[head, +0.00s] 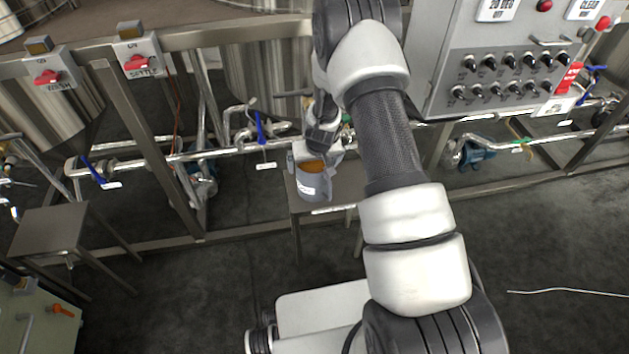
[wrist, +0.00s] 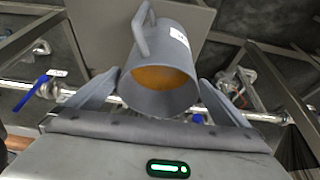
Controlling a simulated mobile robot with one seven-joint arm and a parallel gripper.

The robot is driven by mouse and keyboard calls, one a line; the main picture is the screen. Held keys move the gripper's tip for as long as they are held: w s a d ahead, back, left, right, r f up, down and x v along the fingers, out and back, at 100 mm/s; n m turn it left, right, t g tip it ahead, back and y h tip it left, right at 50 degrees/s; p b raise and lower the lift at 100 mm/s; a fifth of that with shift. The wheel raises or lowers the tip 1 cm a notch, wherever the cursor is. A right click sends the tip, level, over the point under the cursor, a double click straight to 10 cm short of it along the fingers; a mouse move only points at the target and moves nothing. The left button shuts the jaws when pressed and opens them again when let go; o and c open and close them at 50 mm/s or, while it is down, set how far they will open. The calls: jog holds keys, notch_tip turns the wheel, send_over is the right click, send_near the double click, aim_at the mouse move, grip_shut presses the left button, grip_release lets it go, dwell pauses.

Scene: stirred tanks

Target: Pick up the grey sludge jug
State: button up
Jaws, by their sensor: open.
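The grey sludge jug (head: 314,187) stands upright on a small metal stand (head: 347,188) in the middle of the head view. It has a white label, and orange-brown content shows inside its mouth. In the wrist view the jug (wrist: 160,92) lies between the two fingers of my gripper (wrist: 158,84), with its handle up at the left. My gripper also shows in the head view (head: 319,152), at the jug's top. The fingers are open, one on each side of the jug. I cannot tell whether either finger touches it.
A pipe run with blue-handled valves (head: 261,128) passes close behind the stand. A control panel (head: 510,65) with knobs hangs at the upper right. Steel frame legs stand around. Another small table (head: 48,230) is at the left. The floor in front is mostly clear.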

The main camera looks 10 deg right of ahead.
jog(key=shift+w+f, duration=0.2)
jog(key=shift+f, duration=0.2)
jog(key=c, duration=1.8)
jog(key=shift+w+d+r, duration=0.1)
jog(key=shift+w+r, duration=0.05)
jog(key=shift+c, duration=1.1)
